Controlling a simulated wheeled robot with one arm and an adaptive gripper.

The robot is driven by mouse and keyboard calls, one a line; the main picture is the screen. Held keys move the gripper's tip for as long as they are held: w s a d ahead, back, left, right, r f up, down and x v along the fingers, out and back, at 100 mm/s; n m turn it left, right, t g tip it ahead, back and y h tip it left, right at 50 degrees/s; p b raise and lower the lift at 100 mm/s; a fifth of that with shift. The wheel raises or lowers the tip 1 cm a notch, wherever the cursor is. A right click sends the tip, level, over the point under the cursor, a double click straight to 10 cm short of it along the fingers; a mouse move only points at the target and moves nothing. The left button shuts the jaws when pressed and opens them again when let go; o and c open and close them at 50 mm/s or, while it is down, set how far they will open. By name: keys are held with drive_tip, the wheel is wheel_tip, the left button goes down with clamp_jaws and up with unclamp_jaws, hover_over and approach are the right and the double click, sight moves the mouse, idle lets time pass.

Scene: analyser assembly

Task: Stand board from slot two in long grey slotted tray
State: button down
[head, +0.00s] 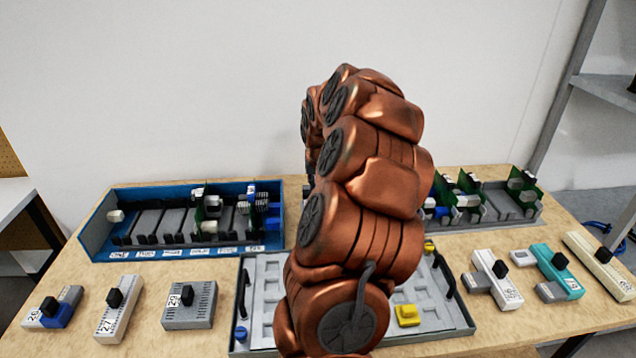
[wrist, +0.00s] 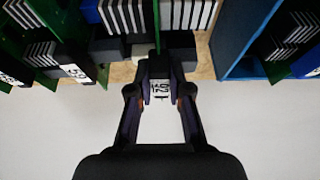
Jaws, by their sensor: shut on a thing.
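In the head view, the long grey slotted tray (head: 500,222) lies at the back right, with several green boards (head: 468,184) standing in it. My arm hides its left end and my gripper. In the wrist view, my gripper (wrist: 160,92) is shut on a part with a white, black-numbered label (wrist: 160,86), which I take to be the held board. Striped dark-and-white blocks (wrist: 187,14) show just beyond the fingertips. Whether the held part touches a slot cannot be told. Green boards (wrist: 72,45) also stand to the left in the wrist view.
A blue slotted tray (head: 98,232) with boards stands at the back left; its blue wall (wrist: 232,45) is right of my gripper in the wrist view. A grey panelled tray (head: 455,325) is at the front middle. Numbered modules (head: 190,305) line both sides. Bare wood lies between.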

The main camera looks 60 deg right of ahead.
drive_tip(key=shift+f+b, duration=0.4)
drive_tip(key=shift+f, duration=0.15)
drive_tip(key=shift+f+b, duration=0.3)
drive_tip(key=shift+f, duration=0.1)
idle(0.8)
drive_tip(key=c, duration=1)
unclamp_jaws()
drive_tip(key=shift+o, duration=0.6)
drive_tip(key=shift+r, duration=2)
idle(0.3)
drive_tip(key=shift+r, duration=0.1)
